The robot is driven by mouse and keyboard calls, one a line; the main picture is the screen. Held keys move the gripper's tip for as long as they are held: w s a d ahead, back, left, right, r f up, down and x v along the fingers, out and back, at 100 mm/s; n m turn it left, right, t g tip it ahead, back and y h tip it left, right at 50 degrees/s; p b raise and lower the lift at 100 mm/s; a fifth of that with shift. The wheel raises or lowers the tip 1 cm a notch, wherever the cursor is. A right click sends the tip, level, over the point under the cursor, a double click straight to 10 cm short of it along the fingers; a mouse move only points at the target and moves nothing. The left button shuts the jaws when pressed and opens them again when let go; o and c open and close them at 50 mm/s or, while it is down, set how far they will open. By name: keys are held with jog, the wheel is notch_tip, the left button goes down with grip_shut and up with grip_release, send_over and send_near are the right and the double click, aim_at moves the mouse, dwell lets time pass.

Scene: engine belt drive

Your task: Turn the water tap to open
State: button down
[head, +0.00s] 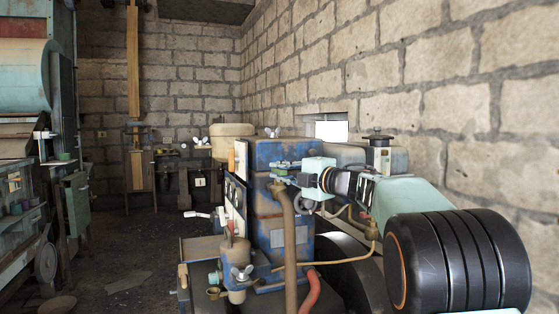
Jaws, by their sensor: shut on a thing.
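The water tap (279,186) appears to be the small fitting at the top of the upright brown pipe (290,240), in front of the blue engine block. My arm reaches in from the right. My gripper (291,180) is at the tap and is shut on what looks like its handle. The fingertips and handle are small and overlap, so the handle's exact angle cannot be told. A small green part (285,165) shows just above the tap.
The blue engine (268,205) fills the middle. A brick wall (430,80) runs close along the right. Another machine (25,190) stands at the far left, with open floor (125,245) between.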

jog(key=shift+r+n+g+y+p, duration=0.15)
jog(key=shift+n+g+y+p, duration=0.15)
jog(key=shift+y+p, duration=0.15)
jog(key=c, duration=2.2)
grip_release()
jog(key=shift+c, duration=0.2)
jog(key=v, duration=1.2)
